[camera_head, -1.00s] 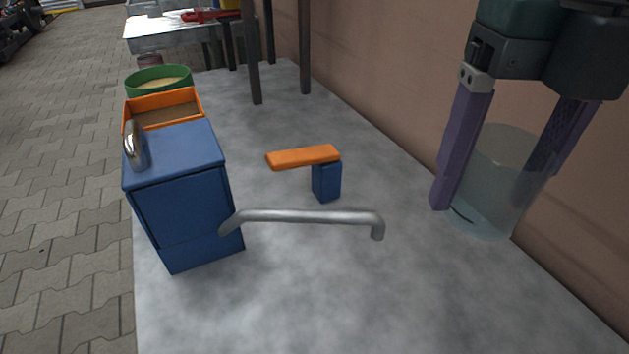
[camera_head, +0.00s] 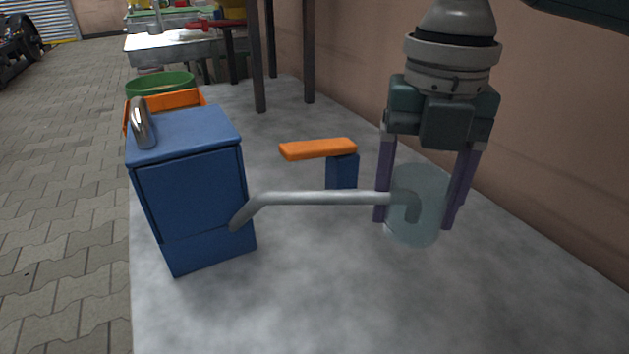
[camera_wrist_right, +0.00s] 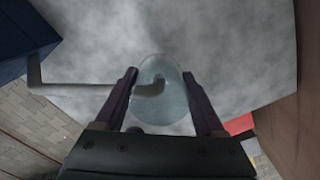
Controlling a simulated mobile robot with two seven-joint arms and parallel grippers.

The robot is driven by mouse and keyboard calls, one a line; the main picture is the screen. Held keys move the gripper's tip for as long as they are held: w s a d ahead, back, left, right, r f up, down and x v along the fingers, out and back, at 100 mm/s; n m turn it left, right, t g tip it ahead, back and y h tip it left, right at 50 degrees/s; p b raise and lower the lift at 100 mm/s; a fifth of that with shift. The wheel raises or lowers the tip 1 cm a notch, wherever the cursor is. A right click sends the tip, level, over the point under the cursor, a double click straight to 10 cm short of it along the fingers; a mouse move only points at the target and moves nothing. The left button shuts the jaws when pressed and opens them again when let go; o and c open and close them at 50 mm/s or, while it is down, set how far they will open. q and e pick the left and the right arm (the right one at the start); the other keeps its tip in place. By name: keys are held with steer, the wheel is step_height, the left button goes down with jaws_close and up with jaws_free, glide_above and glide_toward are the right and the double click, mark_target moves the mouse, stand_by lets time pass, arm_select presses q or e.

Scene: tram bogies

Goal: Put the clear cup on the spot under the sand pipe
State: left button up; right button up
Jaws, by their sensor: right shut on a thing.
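The clear cup (camera_head: 412,236) is between the fingers of my right gripper (camera_head: 413,224), which is shut on it and points down. The cup also shows in the right wrist view (camera_wrist_right: 172,112). The grey sand pipe (camera_head: 320,198) runs from the blue box (camera_head: 195,195) to the right and bends down at its end. In the head view the pipe's end overlaps the cup; in the right wrist view the pipe (camera_wrist_right: 75,89) also ends across the cup. I cannot tell whether the cup touches the surface. The spot is not visible. My left gripper is not in view.
An orange bar on a blue block (camera_head: 341,170) stands behind the pipe. A green round tub (camera_head: 160,84) and an orange bin (camera_head: 185,98) are behind the blue box. A wall (camera_head: 560,130) closes the right side. The grey surface (camera_head: 330,300) is clear in front.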

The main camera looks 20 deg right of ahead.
mark_target(396, 276)
step_height(396, 276, down, 8)
steer(key=b, duration=0.3)
steer(key=shift+f, duration=0.25)
steer(key=shift+r, duration=0.1)
steer(key=o, duration=1.3)
